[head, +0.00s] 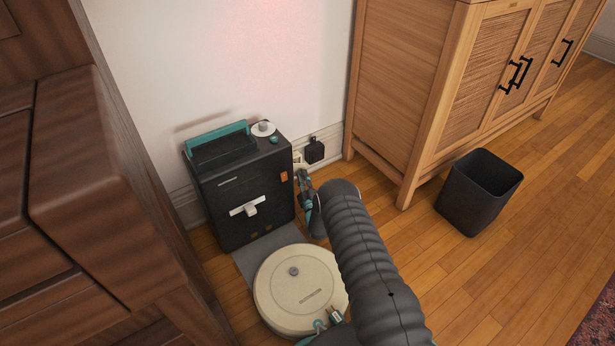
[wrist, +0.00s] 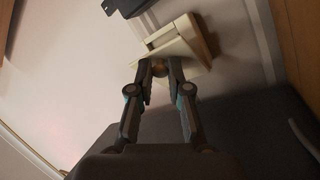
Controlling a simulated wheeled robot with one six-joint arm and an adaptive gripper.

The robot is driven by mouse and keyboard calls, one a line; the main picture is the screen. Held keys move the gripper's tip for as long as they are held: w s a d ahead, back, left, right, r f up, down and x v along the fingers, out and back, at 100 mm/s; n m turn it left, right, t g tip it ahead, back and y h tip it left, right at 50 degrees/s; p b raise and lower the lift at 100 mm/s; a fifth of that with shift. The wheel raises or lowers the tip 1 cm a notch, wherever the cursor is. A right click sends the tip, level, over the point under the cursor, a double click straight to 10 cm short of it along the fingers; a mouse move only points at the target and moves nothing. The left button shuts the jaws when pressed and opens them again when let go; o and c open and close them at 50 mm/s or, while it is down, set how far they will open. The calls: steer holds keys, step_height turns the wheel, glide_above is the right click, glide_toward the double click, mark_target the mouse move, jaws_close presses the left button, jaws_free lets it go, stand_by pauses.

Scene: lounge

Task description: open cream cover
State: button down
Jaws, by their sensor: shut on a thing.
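The cream cover (head: 298,163) is on a small cream fitting low on the white wall, just right of the black box-shaped dock; in the head view it is small and partly hidden. In the wrist view the cream cover (wrist: 185,52) is larger and seems to stand out at an angle from its frame. My gripper (wrist: 160,72) is at the cover's near edge, its fingertips closed around a small rounded knob there. In the head view my gripper (head: 303,178) reaches the wall beside the dock, mostly hidden by my arm.
The black dock (head: 228,208) with a teal handle stands left of my gripper. A cream robot vacuum (head: 290,300) lies before it. A black adapter (head: 315,151) is on the wall close by. A wooden cabinet (head: 400,90) and black bin (head: 477,195) stand right.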

steer(key=c, duration=1.1)
jaws_free()
steer(key=shift+a, duration=0.1)
steer(key=shift+r, duration=0.1)
step_height(320, 180, up, 10)
